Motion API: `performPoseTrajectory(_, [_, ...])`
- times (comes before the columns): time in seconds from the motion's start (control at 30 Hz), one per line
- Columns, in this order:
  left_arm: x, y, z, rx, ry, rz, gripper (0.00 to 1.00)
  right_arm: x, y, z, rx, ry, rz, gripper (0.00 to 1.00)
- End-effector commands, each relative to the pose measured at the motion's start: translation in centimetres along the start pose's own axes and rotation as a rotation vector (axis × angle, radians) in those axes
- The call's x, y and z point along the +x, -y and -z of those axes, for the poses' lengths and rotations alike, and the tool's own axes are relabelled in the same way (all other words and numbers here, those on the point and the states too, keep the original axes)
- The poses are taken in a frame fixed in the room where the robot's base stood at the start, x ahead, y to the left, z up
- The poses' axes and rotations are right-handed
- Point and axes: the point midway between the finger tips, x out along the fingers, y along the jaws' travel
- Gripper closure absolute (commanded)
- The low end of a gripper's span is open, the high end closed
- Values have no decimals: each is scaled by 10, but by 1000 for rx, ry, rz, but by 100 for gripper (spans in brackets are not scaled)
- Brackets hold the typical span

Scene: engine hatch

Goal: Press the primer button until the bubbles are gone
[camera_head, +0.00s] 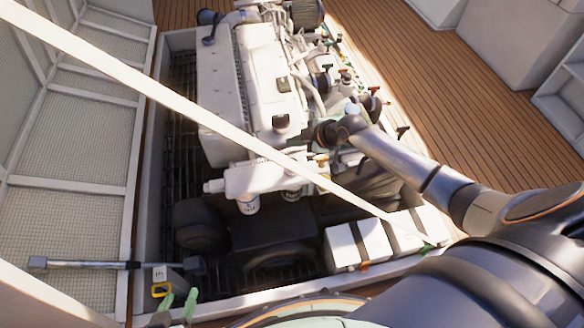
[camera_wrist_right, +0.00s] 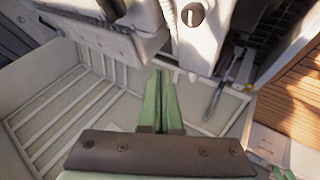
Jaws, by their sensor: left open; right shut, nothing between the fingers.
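The white engine (camera_head: 255,80) sits in the open hatch in the head view. I cannot make out the primer button or any bubbles. My right arm reaches in from the right to the engine's right side; its fingers are hardly visible there. In the right wrist view my right gripper (camera_wrist_right: 160,74) has its green fingers together and empty, in front of the white engine part with a dark round cap (camera_wrist_right: 192,14). My left gripper (camera_head: 178,303) is open and empty at the bottom left.
A pale diagonal bar (camera_head: 150,87) crosses in front of the engine. White boxes (camera_head: 357,245) stand at the hatch's near right. A yellow-handled tool (camera_head: 161,290) is near my left gripper. Wooden deck (camera_head: 440,85) lies clear to the right.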

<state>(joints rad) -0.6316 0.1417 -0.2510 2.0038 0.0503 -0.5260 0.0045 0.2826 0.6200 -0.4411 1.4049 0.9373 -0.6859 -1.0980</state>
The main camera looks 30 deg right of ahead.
Motion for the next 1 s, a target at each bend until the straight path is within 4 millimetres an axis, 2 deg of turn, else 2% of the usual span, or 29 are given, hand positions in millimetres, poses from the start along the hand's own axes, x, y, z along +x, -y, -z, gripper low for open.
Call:
performPoseTrajectory(0.03, [3,0,0,2,-4,-2,43,1,-8,-4,-19,3,-4,100])
performPoseTrajectory(0.13, [5,0,2,4,-6,-3,43,0,-17,-5,-39,4,-4,100])
performPoseTrajectory(0.5, [5,-2,3,5,-10,-7,43,-1,-19,-5,-46,3,-4,100])
performPoseTrajectory(0.67, [9,-2,-4,5,-7,-7,43,4,-15,-9,-45,2,-3,100])
performPoseTrajectory(0.9, [22,3,-28,2,6,-1,43,28,1,-27,-43,3,-3,100])
performPoseTrajectory(1.0, [26,6,-32,3,-3,4,43,38,8,-35,-44,2,-4,100])
